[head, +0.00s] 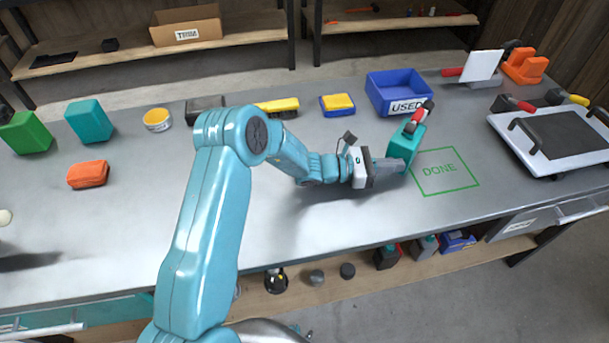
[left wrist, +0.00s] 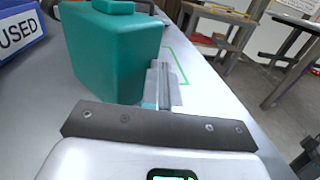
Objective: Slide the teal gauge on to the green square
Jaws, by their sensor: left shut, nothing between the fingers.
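The teal gauge (head: 405,143), a block with a red and black top part, stands upright on the bench just left of the green square (head: 467,187), which is an outline marked DONE. My left gripper (head: 401,165) is shut and empty, low over the bench at the near side of the gauge. In the left wrist view the gauge (left wrist: 112,55) stands left of the closed fingers (left wrist: 163,88), very close; I cannot tell if they touch. Part of the square's outline (left wrist: 190,77) shows beyond the fingers. My right gripper is not in view.
A blue USED bin (head: 392,92) stands behind the gauge. A white tray with a dark panel (head: 565,135) lies right of the square. The bench's near edge is close below the square. A yellow-and-blue block (head: 337,104) stands farther back.

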